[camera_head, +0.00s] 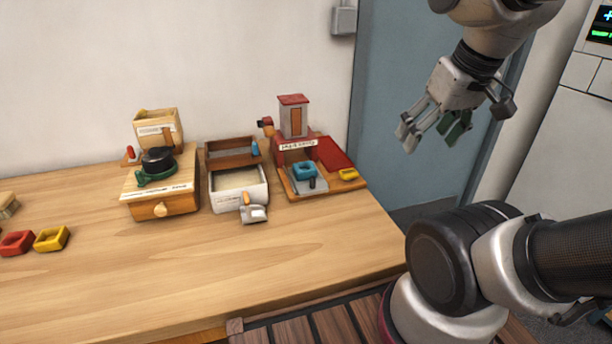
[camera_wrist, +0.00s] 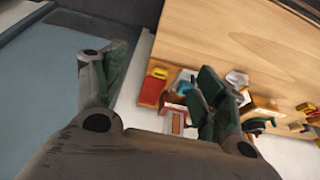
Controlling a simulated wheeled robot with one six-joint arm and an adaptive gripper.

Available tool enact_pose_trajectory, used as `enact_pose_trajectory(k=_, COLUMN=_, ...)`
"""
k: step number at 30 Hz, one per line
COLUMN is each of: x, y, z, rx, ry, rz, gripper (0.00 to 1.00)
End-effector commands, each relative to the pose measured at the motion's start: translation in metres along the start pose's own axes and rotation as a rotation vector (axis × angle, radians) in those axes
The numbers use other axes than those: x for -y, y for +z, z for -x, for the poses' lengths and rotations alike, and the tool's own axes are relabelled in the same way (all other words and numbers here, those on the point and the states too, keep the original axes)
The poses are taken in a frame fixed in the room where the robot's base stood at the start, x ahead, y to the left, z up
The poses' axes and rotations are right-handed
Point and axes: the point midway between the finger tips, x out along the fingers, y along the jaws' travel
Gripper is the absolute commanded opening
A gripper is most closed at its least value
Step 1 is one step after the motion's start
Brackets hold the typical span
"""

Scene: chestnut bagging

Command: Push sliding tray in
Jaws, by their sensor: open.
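On the wooden table, a white-walled tray (camera_head: 240,199) sits in front of a brown wooden box (camera_head: 232,147), with a small grey metal piece at its front. To its right is a red-and-wood station (camera_head: 297,145) with a red-roofed tower. A flat grey plate (camera_head: 309,186) in that station carries a blue ring-shaped cup (camera_head: 305,170). I cannot tell for sure which of these is the sliding tray. My gripper (camera_head: 432,133) is open and empty, raised in front of the blue door, to the right of the station. In the wrist view, its right finger hides part of the station.
A wooden drawer box (camera_head: 164,203) with a round knob stands left, a black and green piece on top. Red (camera_head: 17,243) and yellow (camera_head: 51,239) cups lie at the left. Another yellow cup (camera_head: 348,174) is at the station's right. The table's front is clear.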

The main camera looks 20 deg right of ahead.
Motion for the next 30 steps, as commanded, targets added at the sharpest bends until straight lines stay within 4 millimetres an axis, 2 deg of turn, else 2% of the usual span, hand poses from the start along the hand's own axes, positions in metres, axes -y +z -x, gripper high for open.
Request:
enact_pose_trajectory(k=2, x=0.0, y=0.0, z=0.0, rx=0.0, ry=0.0, rz=0.0, gripper=0.71)
enact_pose_trajectory(k=3, x=0.0, y=0.0, z=0.0, rx=0.0, ry=0.0, rz=0.0, gripper=0.67)
enact_pose_trajectory(k=6, x=0.003, y=-0.001, z=-0.002, rx=0.008, ry=-0.006, rz=0.016, gripper=0.49)
enact_pose_trajectory(k=9, x=0.011, y=-0.002, z=-0.016, rx=0.069, ry=-0.018, rz=0.052, gripper=0.35)
enact_pose_trajectory(k=14, x=0.035, y=-0.021, z=-0.047, rx=0.213, ry=-0.039, rz=0.144, gripper=0.35)
enact_pose_trajectory(k=21, x=0.087, y=-0.068, z=-0.107, rx=0.381, ry=-0.043, rz=0.248, gripper=0.35)
enact_pose_trajectory(k=27, x=0.129, y=-0.1, z=-0.159, rx=0.444, ry=-0.028, rz=0.265, gripper=0.35)
enact_pose_trajectory(k=30, x=0.142, y=-0.118, z=-0.175, rx=0.436, ry=-0.022, rz=0.24, gripper=0.35)
